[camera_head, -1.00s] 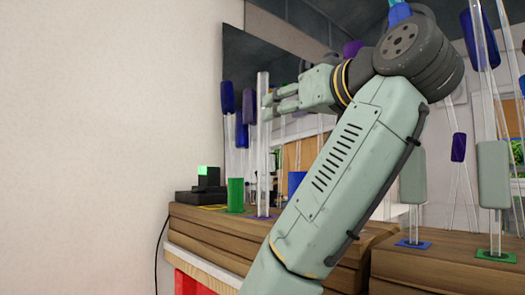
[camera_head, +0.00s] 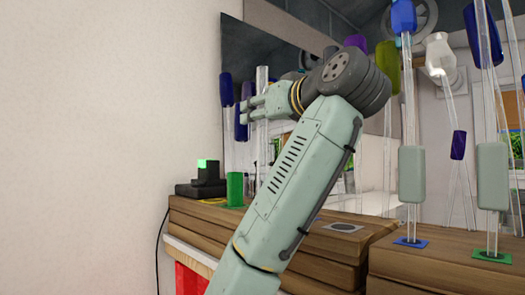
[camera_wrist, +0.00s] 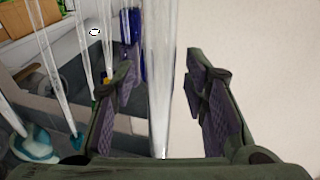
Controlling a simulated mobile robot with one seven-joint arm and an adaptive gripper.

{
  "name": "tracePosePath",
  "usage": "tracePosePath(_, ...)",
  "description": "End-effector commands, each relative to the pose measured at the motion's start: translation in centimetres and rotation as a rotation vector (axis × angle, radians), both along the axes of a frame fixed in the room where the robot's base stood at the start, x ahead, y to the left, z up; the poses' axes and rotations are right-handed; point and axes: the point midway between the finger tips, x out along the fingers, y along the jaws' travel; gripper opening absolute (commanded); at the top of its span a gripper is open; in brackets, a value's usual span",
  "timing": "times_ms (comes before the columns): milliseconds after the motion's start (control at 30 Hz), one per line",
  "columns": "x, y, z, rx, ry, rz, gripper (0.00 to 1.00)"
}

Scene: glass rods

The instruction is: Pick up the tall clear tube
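The tall clear tube (camera_head: 262,78) stands upright near the left end of the wooden bench. In the head view, its upper part shows above my gripper (camera_head: 246,110), and its lower part is hidden behind my arm. In the wrist view, the tube (camera_wrist: 160,85) runs up the picture between the two fingers of my gripper (camera_wrist: 163,70). The fingers are apart, with a visible gap between the tube and each pad. No contact shows. How deep the tube sits between the fingers is hard to tell.
A green cylinder (camera_head: 235,188) and a black device (camera_head: 203,180) stand left of my arm. Thin clear rods with blue caps (camera_head: 227,92) are close to my gripper. More rods stand on the right bench (camera_head: 445,260). A pale wall (camera_head: 110,130) is at left.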

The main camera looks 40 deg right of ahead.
Motion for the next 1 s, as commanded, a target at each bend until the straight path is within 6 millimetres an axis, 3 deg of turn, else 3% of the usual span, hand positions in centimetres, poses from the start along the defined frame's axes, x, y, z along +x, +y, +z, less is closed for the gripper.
tracePosePath(567, -0.05, 0.01, 0.02, 0.0, 0.0, 0.0, 0.0)
tracePosePath(1000, -0.06, 0.01, 0.04, 0.0, -0.001, 0.0, 0.0)
